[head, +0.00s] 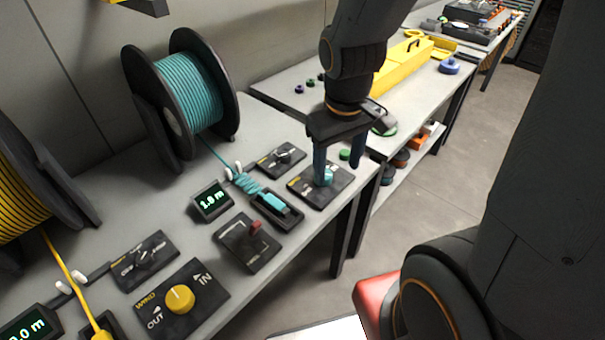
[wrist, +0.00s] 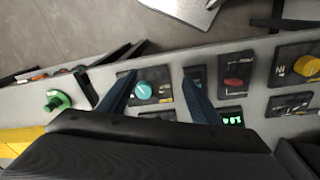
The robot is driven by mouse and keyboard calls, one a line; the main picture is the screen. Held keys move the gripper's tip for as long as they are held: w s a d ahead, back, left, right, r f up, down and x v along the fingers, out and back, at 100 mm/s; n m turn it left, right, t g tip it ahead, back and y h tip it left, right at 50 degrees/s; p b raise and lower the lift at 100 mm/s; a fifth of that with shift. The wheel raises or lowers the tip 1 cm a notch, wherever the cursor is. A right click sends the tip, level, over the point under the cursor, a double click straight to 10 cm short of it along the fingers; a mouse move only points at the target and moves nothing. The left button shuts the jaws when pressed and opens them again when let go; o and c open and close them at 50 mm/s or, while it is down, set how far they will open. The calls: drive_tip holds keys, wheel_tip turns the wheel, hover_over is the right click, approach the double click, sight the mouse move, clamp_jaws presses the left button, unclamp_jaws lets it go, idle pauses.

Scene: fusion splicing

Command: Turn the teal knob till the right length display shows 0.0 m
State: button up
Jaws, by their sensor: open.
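The teal knob (head: 327,177) stands on a dark square panel (head: 308,190) near the front edge of the table. In the wrist view the teal knob (wrist: 143,90) shows between my two fingers. My gripper (head: 337,165) is open, pointing down over the knob with fingers apart; I cannot tell whether a finger touches it. The right length display (head: 212,202) reads 1.0 m in green, left of the knob's panel. A teal cable runs from the teal spool (head: 190,90) to a coil and a teal connector (head: 276,203) in a dark holder.
A panel with a red lever (head: 247,240) and a panel with a black switch (head: 281,160) are close by. A yellow knob (head: 180,298) and a yellow spool (head: 20,190) stand at left. A green round object (wrist: 57,100) lies beyond the knob panel.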

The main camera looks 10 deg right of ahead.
drive_tip(key=w+a+f+n+h+b, duration=0.1)
drive_tip(key=w+f+n+h+b, duration=0.1)
drive_tip(key=w+f+n, duration=0.5)
drive_tip(key=w+a+n+h+b, duration=0.15)
drive_tip(key=w+n, duration=0.25)
drive_tip(key=n, duration=0.7)
drive_tip(key=shift+h, duration=0.25)
drive_tip(key=shift+x, duration=3.85)
drive_tip(key=shift+w+d, duration=0.1)
drive_tip(key=c, duration=1.1)
